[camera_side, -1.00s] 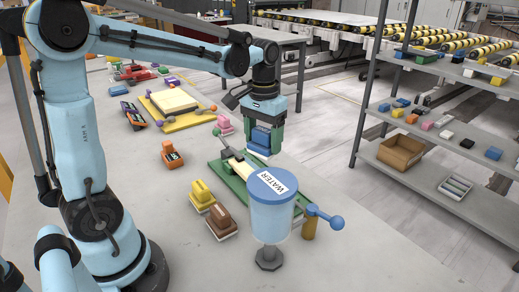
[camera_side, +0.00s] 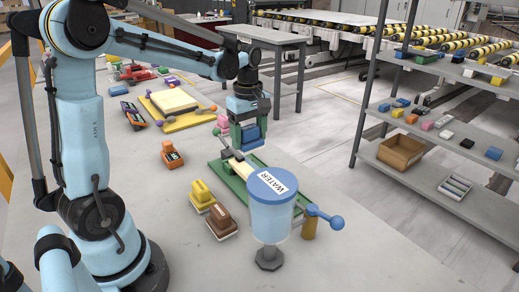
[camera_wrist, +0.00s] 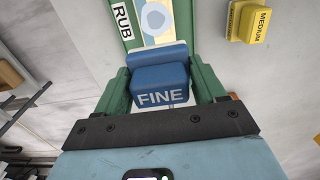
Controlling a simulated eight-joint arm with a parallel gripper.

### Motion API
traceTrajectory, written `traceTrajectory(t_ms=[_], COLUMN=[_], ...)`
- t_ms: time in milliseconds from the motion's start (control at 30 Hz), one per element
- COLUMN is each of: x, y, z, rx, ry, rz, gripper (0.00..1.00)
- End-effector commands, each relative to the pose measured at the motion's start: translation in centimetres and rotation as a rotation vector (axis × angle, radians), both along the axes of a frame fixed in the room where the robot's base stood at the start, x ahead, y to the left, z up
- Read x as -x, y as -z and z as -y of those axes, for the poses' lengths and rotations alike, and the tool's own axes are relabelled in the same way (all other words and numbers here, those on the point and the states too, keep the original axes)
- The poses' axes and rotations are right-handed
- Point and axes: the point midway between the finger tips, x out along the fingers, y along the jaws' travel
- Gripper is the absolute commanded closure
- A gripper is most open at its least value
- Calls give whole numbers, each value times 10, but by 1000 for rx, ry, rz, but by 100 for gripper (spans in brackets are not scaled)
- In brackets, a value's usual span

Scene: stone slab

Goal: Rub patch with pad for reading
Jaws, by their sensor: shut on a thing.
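My gripper (camera_side: 247,135) is shut on a blue pad (camera_side: 252,132) over the far end of a green tray (camera_side: 285,184). In the wrist view, my gripper's green fingers (camera_wrist: 162,92) flank the blue pad (camera_wrist: 160,78), which is marked FINE. Just beyond the pad in that view, a bluish patch with a pale ring (camera_wrist: 155,18) shows on a light slab, beside a RUB label (camera_wrist: 123,20). The pad hides part of the slab. Whether the pad touches it, I cannot tell.
A WATER tank (camera_side: 272,210) stands before the green tray's near end, by a blue-handled lever (camera_side: 325,217). A yellow pad (camera_side: 201,195), marked MEDIUM in the wrist view (camera_wrist: 255,22), and a brown pad (camera_side: 220,221) sit left. An orange meter (camera_side: 172,155) lies farther back.

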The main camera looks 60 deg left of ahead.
Motion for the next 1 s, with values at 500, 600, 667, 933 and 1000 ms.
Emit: traceTrajectory(t_ms=[500,600,667,933,1000], x=[0,0,0,0,0], y=[48,57,68,69,71], z=[0,0,0,25,31], rx=[0,0,0,0,0], ry=[3,4,4,7,7], rz=[0,0,0,0,0], gripper=[55,55,55,63,63])
